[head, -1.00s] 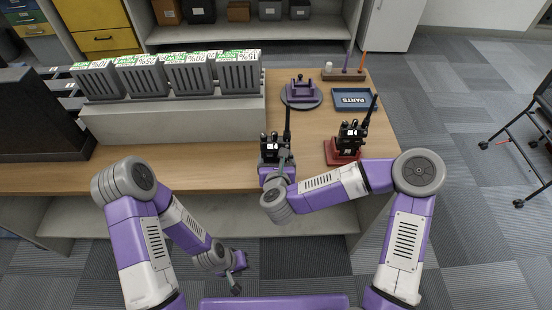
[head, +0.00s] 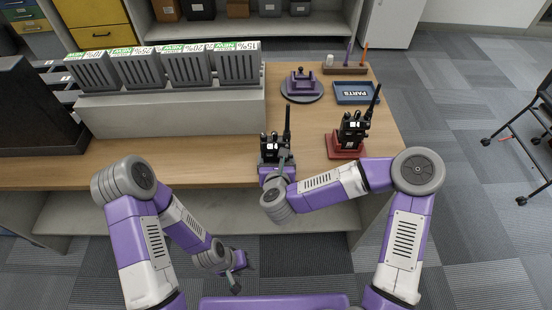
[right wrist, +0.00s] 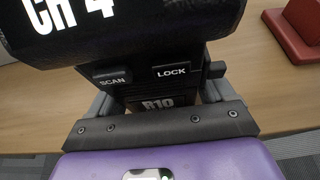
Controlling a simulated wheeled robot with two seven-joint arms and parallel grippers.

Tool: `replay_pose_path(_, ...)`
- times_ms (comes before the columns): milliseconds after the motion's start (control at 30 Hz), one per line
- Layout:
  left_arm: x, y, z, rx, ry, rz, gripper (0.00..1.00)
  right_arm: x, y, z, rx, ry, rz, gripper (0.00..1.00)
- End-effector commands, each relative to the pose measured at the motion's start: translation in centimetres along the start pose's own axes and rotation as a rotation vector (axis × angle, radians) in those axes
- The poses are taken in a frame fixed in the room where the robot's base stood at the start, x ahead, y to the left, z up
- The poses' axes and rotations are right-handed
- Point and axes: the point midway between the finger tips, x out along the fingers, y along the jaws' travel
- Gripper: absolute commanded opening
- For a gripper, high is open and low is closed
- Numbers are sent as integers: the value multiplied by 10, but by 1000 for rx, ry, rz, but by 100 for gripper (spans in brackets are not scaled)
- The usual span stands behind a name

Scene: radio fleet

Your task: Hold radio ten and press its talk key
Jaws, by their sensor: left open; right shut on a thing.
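Radio ten (head: 268,150) is black and upright, with its antenna up, at the table's front edge in the head view. In the right wrist view its dark body (right wrist: 140,80) carries an "R10" label, SCAN and LOCK buttons and a "CH 4" display. A small dark key (right wrist: 215,70) juts from its right side; I cannot tell whether it is the talk key. My right gripper (head: 277,172) is shut on radio ten, its fingers on either side of the lower body (right wrist: 158,103). My left gripper (head: 240,274) is open and empty, low in front of the table.
Another radio (head: 352,130) stands on a red base (head: 345,146) to the right. Behind are a round purple fixture (head: 302,88), a blue PARTS tray (head: 357,93) and a pen holder (head: 345,70). Grey bins on a pale riser (head: 175,114) fill the back left.

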Motion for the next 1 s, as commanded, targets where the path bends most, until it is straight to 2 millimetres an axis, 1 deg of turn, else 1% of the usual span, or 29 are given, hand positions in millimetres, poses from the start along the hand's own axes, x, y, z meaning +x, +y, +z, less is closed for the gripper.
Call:
replay_pose_path(600, 6, -2, 0, 0, 0, 0, 43, 2, 0, -4, 0, -3, 0, 33)
replay_pose_path(1000, 5, -2, 0, 0, 0, 0, 43, 2, 0, -5, 0, 0, 0, 33)
